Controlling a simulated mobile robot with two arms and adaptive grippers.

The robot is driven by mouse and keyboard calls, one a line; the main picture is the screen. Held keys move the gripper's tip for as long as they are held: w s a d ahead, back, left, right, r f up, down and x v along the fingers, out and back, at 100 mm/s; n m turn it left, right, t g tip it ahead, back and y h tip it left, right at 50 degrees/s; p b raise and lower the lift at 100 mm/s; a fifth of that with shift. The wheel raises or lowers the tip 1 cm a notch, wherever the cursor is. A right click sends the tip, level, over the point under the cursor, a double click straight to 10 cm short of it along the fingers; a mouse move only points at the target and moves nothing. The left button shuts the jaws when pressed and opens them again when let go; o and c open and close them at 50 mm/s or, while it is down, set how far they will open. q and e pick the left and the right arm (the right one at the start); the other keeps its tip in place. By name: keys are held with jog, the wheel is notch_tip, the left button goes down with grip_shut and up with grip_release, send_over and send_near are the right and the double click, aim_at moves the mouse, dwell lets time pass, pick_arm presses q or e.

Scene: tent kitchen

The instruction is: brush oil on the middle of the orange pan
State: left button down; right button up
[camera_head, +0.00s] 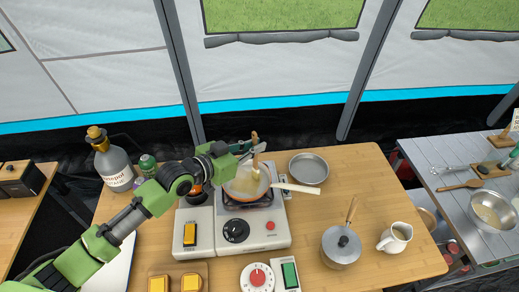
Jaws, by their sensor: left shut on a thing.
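The orange pan (236,191) sits on the stove (262,228), its pale handle pointing right. Its inside looks light, with a yellowish tint. My left gripper (257,152) is shut on a wooden-handled brush (255,137) above the back part of the pan. The brush stands roughly upright, its lower end reaching down toward the inside of the pan. I cannot tell whether the tip touches the pan floor. My right gripper is not in view.
A grey metal plate (308,168) lies behind the pan handle. A bottle (113,166) stands at the left back. A timer (257,279) lies in front. The wooden table (378,185) is clear at the back right.

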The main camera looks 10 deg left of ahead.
pick_arm(q)
jog(key=a+b, duration=0.4)
jog(key=a, duration=0.2)
jog(key=shift+w+a, duration=0.4)
jog(key=shift+w, duration=0.05)
jog(key=shift+r, duration=0.1)
notch_tip(320, 180, up, 6)
jog(key=p, duration=0.5)
dwell(0.4)
notch_tip(320, 180, up, 3)
jog(key=p, duration=0.2)
jog(key=shift+p, duration=0.35)
